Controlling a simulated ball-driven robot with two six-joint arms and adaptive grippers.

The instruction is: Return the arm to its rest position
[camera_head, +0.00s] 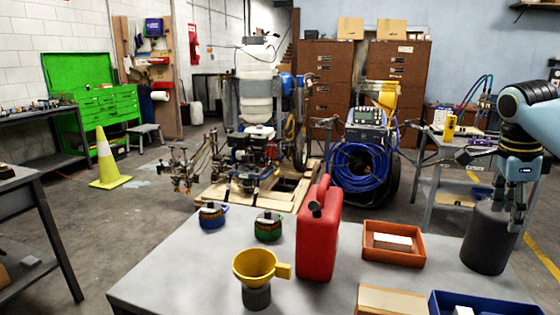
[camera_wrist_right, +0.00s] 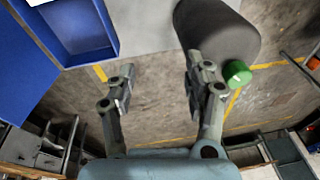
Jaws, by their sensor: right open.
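My right arm comes in from the right edge in the head view. Its gripper (camera_head: 508,208) points down at the table's right end, overlapping the dark grey cylinder (camera_head: 486,245) in the picture. In the right wrist view the two fingers (camera_wrist_right: 158,70) are spread apart with nothing between them. The cylinder (camera_wrist_right: 215,32) shows beyond the right finger there; whether they touch I cannot tell. My left gripper is not in view.
The grey table (camera_head: 180,270) holds a red jerrycan (camera_head: 318,235), yellow funnel (camera_head: 255,266), orange tray (camera_head: 372,256), blue bin (camera_head: 480,302) and two small round items. A striping machine (camera_head: 368,150) stands behind. In the wrist view, floor lies below the fingers.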

